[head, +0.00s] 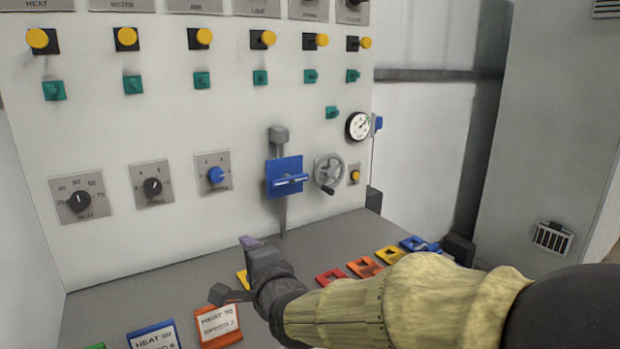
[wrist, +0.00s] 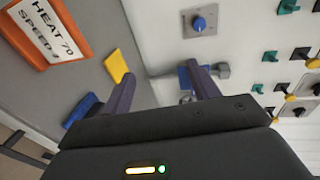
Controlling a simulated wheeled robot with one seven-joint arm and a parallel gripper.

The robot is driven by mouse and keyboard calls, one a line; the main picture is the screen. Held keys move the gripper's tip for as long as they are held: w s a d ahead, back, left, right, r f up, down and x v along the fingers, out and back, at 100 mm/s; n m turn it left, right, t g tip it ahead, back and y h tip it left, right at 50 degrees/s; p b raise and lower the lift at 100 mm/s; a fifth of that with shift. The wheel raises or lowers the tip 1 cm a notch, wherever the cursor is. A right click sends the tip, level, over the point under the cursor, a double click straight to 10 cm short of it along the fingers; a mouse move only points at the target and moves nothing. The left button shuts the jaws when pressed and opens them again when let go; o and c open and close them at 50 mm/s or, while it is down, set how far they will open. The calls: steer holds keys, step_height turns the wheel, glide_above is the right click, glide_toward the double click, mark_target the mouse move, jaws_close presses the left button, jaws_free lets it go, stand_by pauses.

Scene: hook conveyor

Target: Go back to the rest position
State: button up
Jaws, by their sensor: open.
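My gripper (head: 232,268) is over the grey shelf (head: 200,285) in front of the control panel (head: 110,225), at the lower middle of the head view. In the wrist view my gripper (wrist: 162,88) has its two fingers spread wide, with nothing between them. Both fingertips are clear of the panel. My arm, in a yellowish sleeve, reaches in from the right and hides part of the shelf.
Cards lie on the shelf: an orange-framed HEAT card (head: 218,324), a blue-framed HEAT card (head: 155,336) and several coloured pieces, one red (head: 331,277). The panel carries knobs, a blue lever plate (head: 285,178), a handwheel (head: 329,172) and a gauge (head: 358,126).

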steer(key=s+d+f+n+g+h, duration=0.2)
steer(key=d+f+n+g+h, duration=0.15)
steer(key=d+f, duration=0.4)
steer(key=s+d+f+n+g+h, duration=0.2)
steer(key=d+f+n, duration=0.2)
steer(key=d+f, duration=0.35)
steer(key=s+d+f+n+g+h, duration=0.2)
steer(key=s+d+f+n+g, duration=0.4)
steer(key=s+d, duration=0.5)
step_height(320, 180, up, 28)
steer(key=m+p, duration=0.1)
steer(key=p, duration=2.7)
steer(key=shift+s+p, duration=0.25)
steer(key=shift+p, duration=0.15)
steer(key=shift+w+f+t, duration=0.1)
steer(key=shift+t, duration=0.15)
steer(key=shift+c, duration=0.2)
steer(key=c, duration=0.4)
steer(key=shift+c, duration=0.4)
